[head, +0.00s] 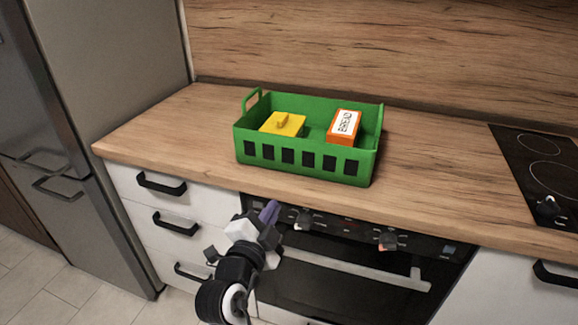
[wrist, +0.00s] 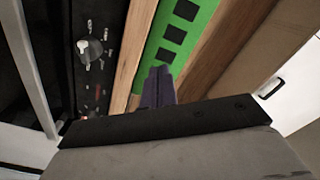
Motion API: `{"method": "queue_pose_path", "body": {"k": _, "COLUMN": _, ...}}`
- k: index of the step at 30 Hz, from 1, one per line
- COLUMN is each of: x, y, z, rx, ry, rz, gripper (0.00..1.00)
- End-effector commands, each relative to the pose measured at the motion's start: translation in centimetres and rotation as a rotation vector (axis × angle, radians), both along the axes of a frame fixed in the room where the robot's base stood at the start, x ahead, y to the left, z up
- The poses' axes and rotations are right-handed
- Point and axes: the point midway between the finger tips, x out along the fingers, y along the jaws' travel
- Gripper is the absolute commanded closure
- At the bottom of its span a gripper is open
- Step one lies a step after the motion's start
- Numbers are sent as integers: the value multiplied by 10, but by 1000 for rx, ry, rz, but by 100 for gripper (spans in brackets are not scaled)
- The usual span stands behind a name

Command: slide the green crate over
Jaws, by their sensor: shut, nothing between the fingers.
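The green crate (head: 309,166) stands upright on the wooden counter, near its front edge, with dark slots along its front and a raised handle at its left end. It holds a yellow box (head: 283,124) and an orange box with a white BREAD label (head: 343,127). My gripper (head: 270,211) is in front of the counter's front edge, left of the crate's middle, with its purple fingers shut and empty. In the wrist view the shut fingers (wrist: 158,84) point toward the crate's slotted front (wrist: 172,40); I cannot tell the exact gap.
The counter (head: 160,135) is bare left of the crate, up to the fridge (head: 110,90). To the right it is clear as far as the black hob (head: 535,160). The oven (head: 350,270) with its knobs and handle is below the counter edge.

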Motion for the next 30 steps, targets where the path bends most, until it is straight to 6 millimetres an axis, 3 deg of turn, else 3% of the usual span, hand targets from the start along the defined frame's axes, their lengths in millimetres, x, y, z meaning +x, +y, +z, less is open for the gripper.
{"method": "queue_pose_path", "body": {"k": 30, "x": -1, "y": 2, "z": 21, "rx": -2361, "ry": 772, "rz": 10, "gripper": 100}}
